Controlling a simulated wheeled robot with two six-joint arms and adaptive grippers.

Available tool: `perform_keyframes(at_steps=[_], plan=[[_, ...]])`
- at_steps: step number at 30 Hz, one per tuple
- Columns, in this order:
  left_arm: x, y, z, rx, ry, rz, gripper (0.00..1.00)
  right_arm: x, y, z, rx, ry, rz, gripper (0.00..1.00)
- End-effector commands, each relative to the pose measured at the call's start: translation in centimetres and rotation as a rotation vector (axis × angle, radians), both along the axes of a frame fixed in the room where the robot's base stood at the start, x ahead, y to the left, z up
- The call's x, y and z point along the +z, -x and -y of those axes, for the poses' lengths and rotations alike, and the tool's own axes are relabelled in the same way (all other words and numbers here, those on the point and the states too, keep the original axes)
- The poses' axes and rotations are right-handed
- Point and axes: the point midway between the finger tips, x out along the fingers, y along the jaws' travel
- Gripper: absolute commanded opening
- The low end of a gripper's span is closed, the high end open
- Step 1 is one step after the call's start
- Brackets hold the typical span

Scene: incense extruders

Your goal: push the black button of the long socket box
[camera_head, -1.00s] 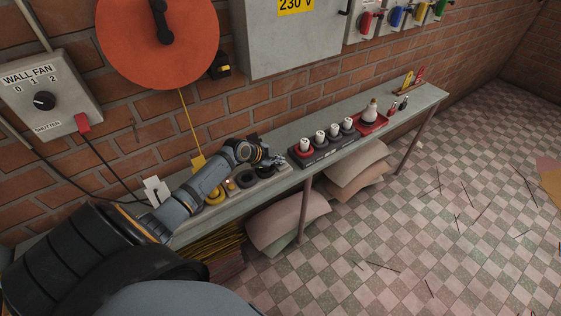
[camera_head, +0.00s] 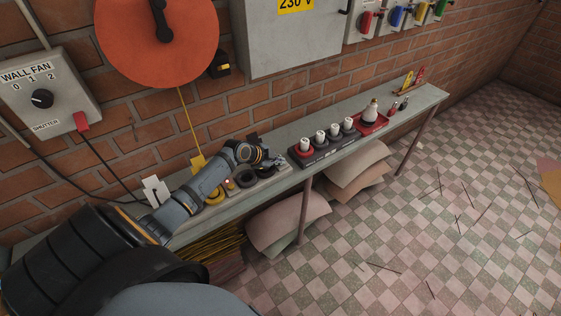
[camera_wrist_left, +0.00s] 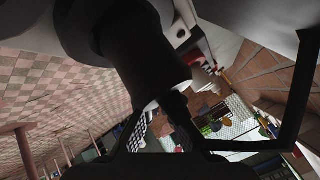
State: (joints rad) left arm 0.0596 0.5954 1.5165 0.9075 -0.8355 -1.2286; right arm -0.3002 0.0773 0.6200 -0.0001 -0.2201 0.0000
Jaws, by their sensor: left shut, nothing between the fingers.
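The long socket box (camera_head: 333,153) is a low dark bar on the narrow shelf, with several white upright fittings along its top and a red part at its left end. I cannot make out its black button at this size. My left gripper (camera_head: 279,163) is just left of the box's left end, low over the shelf; it is shut and empty. Whether it touches the box is unclear. In the left wrist view, the gripper's dark parts (camera_wrist_left: 165,98) and a large dark cylinder fill much of the picture and hide what lies beyond. My right gripper is not in view.
The shelf (camera_head: 290,133) runs along a brick wall. Dark and yellow rings (camera_head: 246,178) lie under and beside my left arm. A red base with a pale bulb (camera_head: 370,113) stands beyond the box. A grey cabinet (camera_head: 288,40) hangs above. The tiled floor is mostly open.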

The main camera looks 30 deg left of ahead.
Motion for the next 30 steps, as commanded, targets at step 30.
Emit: perform_keyframes(at_steps=[30], plan=[[6.7,0.0,-0.1,0.0,0.0,-0.001,0.0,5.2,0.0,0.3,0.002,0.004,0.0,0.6]])
